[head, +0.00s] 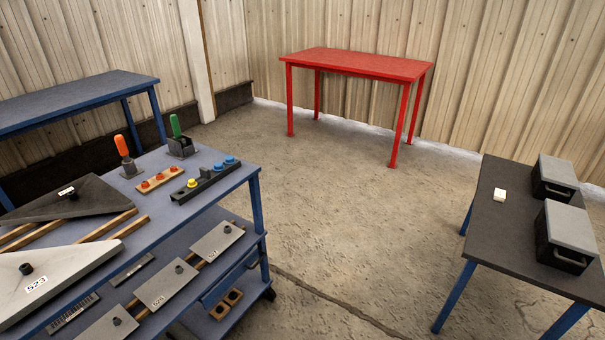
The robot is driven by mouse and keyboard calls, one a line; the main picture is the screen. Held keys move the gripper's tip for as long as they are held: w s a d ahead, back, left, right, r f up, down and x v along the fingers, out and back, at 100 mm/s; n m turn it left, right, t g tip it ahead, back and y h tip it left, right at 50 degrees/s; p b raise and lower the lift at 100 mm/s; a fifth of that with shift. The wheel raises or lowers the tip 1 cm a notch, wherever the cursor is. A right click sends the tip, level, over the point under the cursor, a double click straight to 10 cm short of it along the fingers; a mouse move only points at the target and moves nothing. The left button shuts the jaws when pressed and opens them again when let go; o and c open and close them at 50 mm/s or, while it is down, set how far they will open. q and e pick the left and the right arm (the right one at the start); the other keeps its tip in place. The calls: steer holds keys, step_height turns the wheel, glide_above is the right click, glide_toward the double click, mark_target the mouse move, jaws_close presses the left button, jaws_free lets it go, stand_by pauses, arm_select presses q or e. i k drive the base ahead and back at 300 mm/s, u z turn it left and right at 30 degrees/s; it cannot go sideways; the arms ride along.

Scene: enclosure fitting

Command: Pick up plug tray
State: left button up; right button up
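No thing in the head view is plainly marked as the plug tray. Two candidates lie on the top of the blue workbench at left. One is a long dark tray (205,181) near the bench's right edge, with a yellow round-topped piece and several blue ones on it. The other is a small wooden strip (160,180) with orange-red pieces, just left of the dark tray and apart from it. Neither of my grippers is in view.
Behind them stand an orange-handled tool (122,146) and a green-handled tool (176,127). Grey panels (60,270) fill the bench's left part. A red table (355,64) is at the back. A dark table (510,230) with two boxes is at right. Open floor lies between.

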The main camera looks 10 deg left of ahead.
mark_target(207, 178)
steer(key=z, duration=0.2)
steer(key=k, duration=0.4)
steer(key=z, duration=0.35)
steer(key=i, duration=1.85)
steer(key=u, duration=1.75)
steer(key=i, duration=1)
steer(key=u, duration=1.05)
